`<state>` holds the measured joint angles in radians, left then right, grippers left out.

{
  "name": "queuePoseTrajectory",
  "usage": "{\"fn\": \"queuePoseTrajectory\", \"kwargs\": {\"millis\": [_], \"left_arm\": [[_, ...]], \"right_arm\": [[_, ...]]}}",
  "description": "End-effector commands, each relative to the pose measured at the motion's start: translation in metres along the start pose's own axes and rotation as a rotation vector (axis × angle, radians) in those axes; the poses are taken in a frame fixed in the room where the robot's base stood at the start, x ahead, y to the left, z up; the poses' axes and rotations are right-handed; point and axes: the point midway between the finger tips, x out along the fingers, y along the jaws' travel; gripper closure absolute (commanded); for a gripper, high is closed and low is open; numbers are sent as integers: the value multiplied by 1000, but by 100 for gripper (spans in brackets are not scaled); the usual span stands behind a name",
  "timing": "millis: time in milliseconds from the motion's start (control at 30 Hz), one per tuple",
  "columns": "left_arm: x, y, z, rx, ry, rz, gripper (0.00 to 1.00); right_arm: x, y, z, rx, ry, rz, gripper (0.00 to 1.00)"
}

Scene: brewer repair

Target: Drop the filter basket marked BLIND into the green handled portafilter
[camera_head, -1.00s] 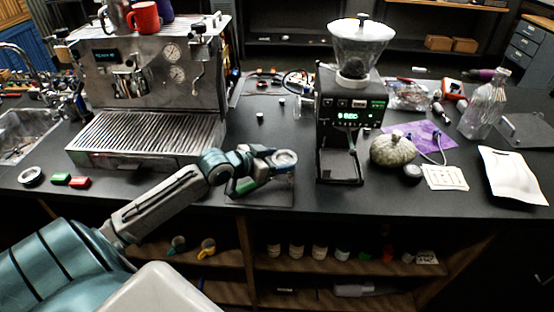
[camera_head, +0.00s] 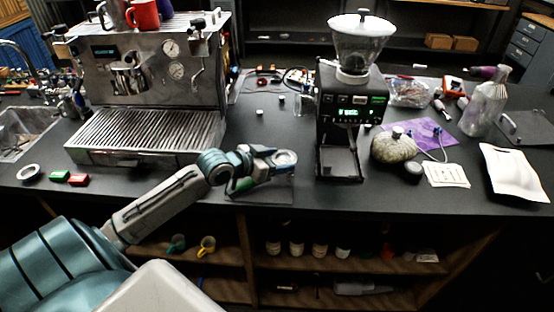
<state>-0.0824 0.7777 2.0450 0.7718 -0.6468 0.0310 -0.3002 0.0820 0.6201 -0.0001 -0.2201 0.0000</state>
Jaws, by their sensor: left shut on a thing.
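My left gripper (camera_head: 262,161) reaches in over the front edge of the counter, right of the espresso machine. It is shut on a round metal filter basket (camera_head: 286,158) at its tip; a BLIND mark is too small to read. The green handled portafilter (camera_head: 243,184) is just below the gripper, its green handle pointing to the front left. The arm and basket hide most of its head. I cannot tell whether the basket touches the portafilter or hangs just above it. My right gripper is not in view.
The espresso machine (camera_head: 150,90) stands at the left and the grinder (camera_head: 345,110) at the right of the gripper. The counter behind the gripper is mostly clear.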

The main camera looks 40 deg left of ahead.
Motion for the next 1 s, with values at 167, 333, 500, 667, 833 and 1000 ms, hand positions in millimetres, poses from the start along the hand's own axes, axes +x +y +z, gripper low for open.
{"fn": "queuePoseTrajectory", "kwargs": {"millis": [167,333,500,667,833,1000], "left_arm": [[1,0,2,0,0,0,59],[2,0,4,0,0,0,59],[3,0,6,0,0,0,59],[3,0,8,0,0,0,59],[4,0,10,0,0,0,59],[4,0,10,0,0,0,23]], "right_arm": [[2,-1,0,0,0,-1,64],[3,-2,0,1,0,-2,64],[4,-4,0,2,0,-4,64],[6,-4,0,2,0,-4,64],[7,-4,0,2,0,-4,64],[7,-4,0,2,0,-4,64]]}}
